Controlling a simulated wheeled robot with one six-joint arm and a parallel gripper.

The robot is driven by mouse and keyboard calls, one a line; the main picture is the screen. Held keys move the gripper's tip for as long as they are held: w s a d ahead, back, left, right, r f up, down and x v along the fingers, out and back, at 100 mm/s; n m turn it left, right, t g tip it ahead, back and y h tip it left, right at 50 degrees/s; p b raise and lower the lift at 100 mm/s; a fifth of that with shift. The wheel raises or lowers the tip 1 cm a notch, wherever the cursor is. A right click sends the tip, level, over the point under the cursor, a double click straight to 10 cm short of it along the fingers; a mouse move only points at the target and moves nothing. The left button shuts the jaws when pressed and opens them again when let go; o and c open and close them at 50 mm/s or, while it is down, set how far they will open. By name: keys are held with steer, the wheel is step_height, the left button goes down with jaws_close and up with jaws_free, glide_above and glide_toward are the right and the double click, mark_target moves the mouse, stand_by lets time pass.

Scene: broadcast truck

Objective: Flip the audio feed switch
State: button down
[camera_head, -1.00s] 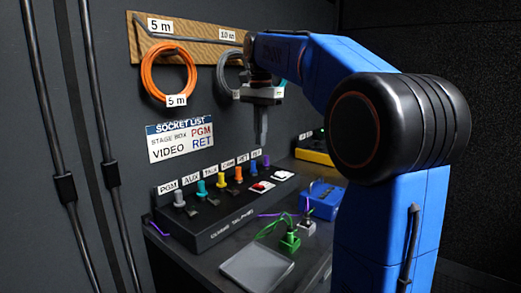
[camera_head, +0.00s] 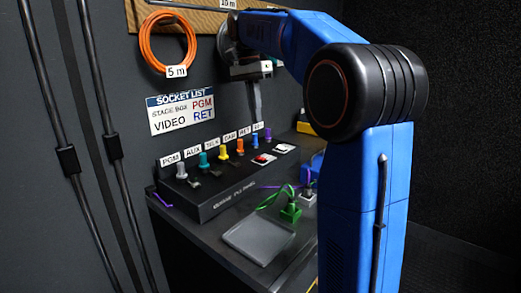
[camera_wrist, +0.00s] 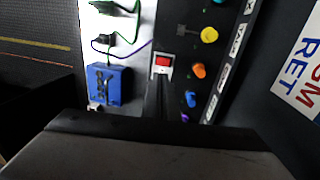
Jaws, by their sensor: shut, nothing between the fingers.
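A black panel (camera_head: 225,196) on the bench has a row of coloured knobs and, at its right end, a red rocker switch (camera_head: 263,158) in a white frame and a second white-framed switch (camera_head: 284,149). No label reading audio feed is legible, so I cannot tell which is the audio feed switch. My gripper (camera_head: 256,117) points down above the panel's right part, apart from it, shut and empty. In the wrist view the red switch (camera_wrist: 163,62) lies just beyond the tips of my gripper (camera_wrist: 156,85). The second switch is not visible there, perhaps hidden by my gripper.
A grey tray (camera_head: 258,240), a green plug (camera_head: 291,213) with its cable and a blue box (camera_wrist: 110,85) are on the bench. A purple cable runs near the panel. An orange cable coil (camera_head: 164,42) and a socket list (camera_head: 181,110) are on the wall.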

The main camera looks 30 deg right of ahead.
mark_target(262, 159)
steer(key=f, duration=0.4)
steer(key=s+f, duration=0.1)
steer(key=f, duration=0.7)
steer(key=shift+s+d, duration=0.4)
